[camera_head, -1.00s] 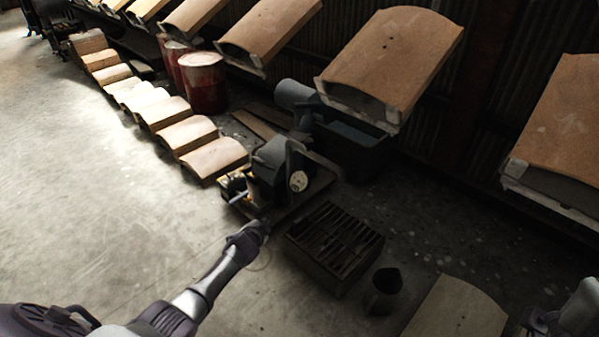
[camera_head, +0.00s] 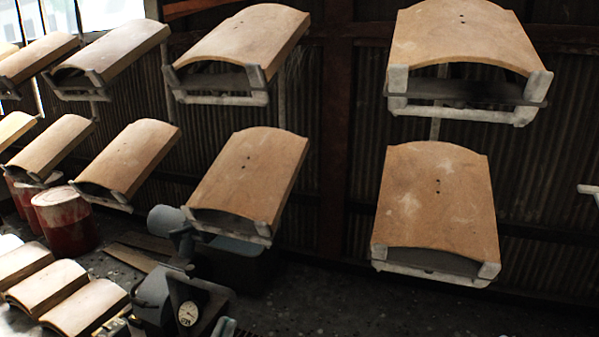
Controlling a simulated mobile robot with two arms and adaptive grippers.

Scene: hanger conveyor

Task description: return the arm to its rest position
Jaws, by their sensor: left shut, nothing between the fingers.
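Only a small pale grey-green tip shows at the bottom edge of the head view, just right of the dial machine; it appears to be the end of my left gripper (camera_head: 224,328). It is shut, with nothing seen in it. The rest of my left arm is below the picture. My right gripper is not in view.
Curved clay tiles hang on the conveyor's hangers in two rows, including a near lower tile (camera_head: 437,208) and an upper tile (camera_head: 462,38). A dial machine (camera_head: 165,305) stands below. Red drums (camera_head: 65,220) and floor tiles (camera_head: 85,305) are at left.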

